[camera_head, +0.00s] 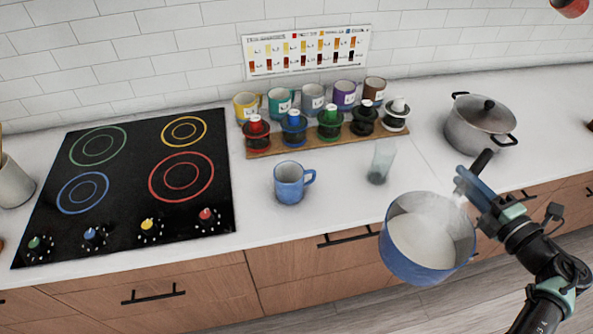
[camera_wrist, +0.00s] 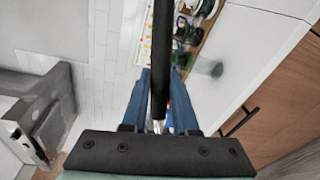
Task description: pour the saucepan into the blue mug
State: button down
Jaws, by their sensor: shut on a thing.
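The blue saucepan (camera_head: 398,262) is in my gripper (camera_head: 464,182), held in front of the counter's front edge. It looks roughly level and holds a pale, whitish content. My gripper is shut on its black handle (camera_head: 482,161), which also shows between the blue fingers in the wrist view (camera_wrist: 161,55). The blue mug (camera_head: 289,184) stands upright on the counter, left of the saucepan and apart from it. Its handle points right. The mug's inside is only partly visible. I cannot make out the mug in the wrist view.
A clear glass (camera_head: 381,162) stands between mug and saucepan. Behind the mug is a wooden board (camera_head: 262,150) with several coloured-topped items, and a row of mugs behind that. A lidded pot (camera_head: 476,135) stands right; a cooktop (camera_head: 130,190) lies left.

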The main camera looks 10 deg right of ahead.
aim_at(288, 175)
jog(key=i+j, duration=0.1)
jog(key=i, duration=0.4)
jog(key=i+j, duration=0.1)
jog(key=i, duration=0.4)
